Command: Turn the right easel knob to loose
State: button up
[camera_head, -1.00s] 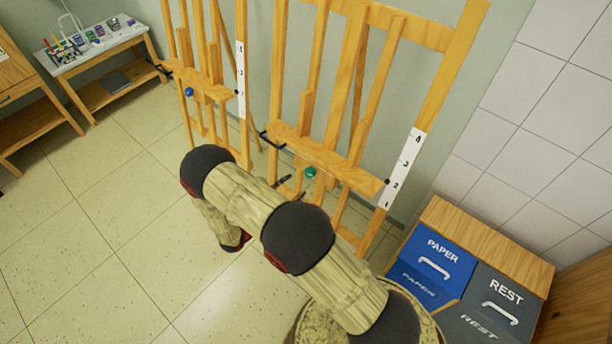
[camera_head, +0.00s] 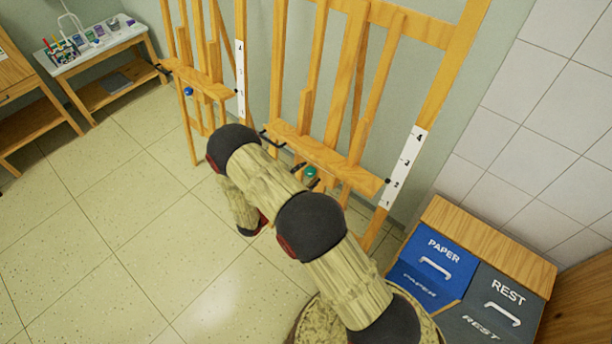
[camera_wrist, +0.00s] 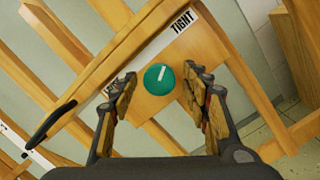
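The right easel (camera_head: 320,152) has a green round knob (camera_head: 311,172) below its ledge. In the wrist view the knob (camera_wrist: 159,79) shows a white pointer line, tilted slightly right of upright, toward the side of the label (camera_wrist: 183,22) that reads TIGHT. My gripper (camera_wrist: 160,100) is open, with one finger on each side of the knob and gaps between. In the head view my gripper (camera_head: 306,178) is at the knob, partly hidden by my arm.
The left easel (camera_head: 205,85) has a blue knob (camera_head: 188,91). Blue PAPER (camera_head: 430,258) and grey REST (camera_head: 500,302) bins stand at the lower right. A white-topped table (camera_head: 95,50) with art supplies is at the upper left. The floor (camera_head: 90,220) on the left is clear.

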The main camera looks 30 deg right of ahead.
jog(key=c, duration=1)
jog(key=n+t+p, duration=0.1)
jog(key=n, duration=0.2)
jog(key=n+p, duration=0.1)
jog(key=n, duration=0.2)
jog(key=shift+s+r+n+t+y, duration=0.1)
jog(key=shift+n+t+y, duration=0.2)
jog(key=shift+t+y, duration=0.1)
jog(key=n+p, duration=0.1)
jog(key=n, duration=0.2)
jog(key=n+t+p, duration=0.1)
jog(key=n, duration=0.2)
jog(key=shift+r+y, duration=0.1)
jog(key=shift+y, duration=0.2)
jog(key=n+p, duration=0.1)
jog(key=n, duration=0.2)
jog(key=n+y+p, duration=0.1)
jog(key=n, duration=0.3)
jog(key=shift+d+r+t+p, duration=0.1)
jog(key=shift+t+p, duration=0.2)
jog(key=n+p, duration=0.1)
jog(key=n, duration=0.2)
jog(key=n+y+p, duration=0.1)
jog(key=n, duration=0.2)
jog(key=shift+n+y, duration=0.3)
jog(key=shift+p, duration=0.3)
